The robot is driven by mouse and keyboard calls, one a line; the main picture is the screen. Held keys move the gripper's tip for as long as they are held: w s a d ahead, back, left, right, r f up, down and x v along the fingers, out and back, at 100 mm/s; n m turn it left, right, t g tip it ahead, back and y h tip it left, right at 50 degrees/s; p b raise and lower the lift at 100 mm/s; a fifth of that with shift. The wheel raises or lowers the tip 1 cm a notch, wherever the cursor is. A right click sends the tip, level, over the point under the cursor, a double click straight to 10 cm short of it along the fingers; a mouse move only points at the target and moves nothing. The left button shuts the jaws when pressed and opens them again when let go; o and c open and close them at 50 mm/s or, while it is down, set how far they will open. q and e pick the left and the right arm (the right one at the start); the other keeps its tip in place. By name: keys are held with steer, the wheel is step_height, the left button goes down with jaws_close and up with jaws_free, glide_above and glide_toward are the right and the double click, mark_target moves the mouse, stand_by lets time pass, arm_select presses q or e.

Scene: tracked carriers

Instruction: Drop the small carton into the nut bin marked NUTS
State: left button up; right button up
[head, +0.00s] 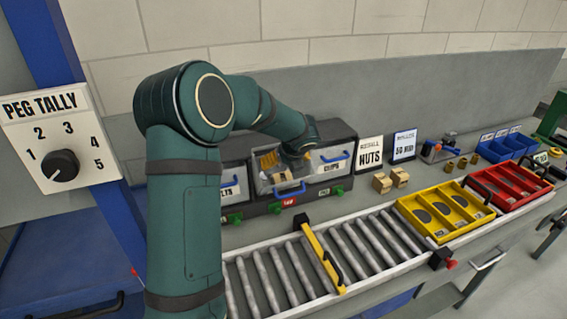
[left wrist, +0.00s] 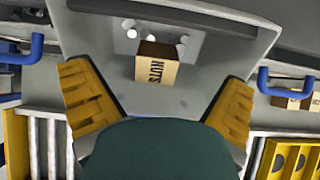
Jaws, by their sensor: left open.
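A small tan carton marked NUTS (left wrist: 156,66) lies inside a pulled-out grey bin (left wrist: 195,82), beside several small white pieces. In the head view the open bin (head: 263,184) is between the BOLTS and CLIPS bins, and the carton (head: 284,176) shows inside it. I cannot read a label on the open bin's front. My left gripper (head: 285,159) is over the bin with its yellow fingers wide apart. In the left wrist view the open fingers (left wrist: 158,92) stand on either side of the carton, clear of it. My right gripper is not in view.
A NUTS sign (head: 369,153) stands right of the cabinet, with two more cartons (head: 382,183) before it. The roller track (head: 350,246) runs in front, with a yellow gate (head: 323,259), a yellow tray (head: 408,213) and a red tray (head: 533,190).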

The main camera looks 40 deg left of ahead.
arm_select(q)
steer(key=v, duration=1)
steer(key=shift+r, duration=0.2)
steer(key=shift+d, duration=0.1)
steer(key=shift+s, duration=0.1)
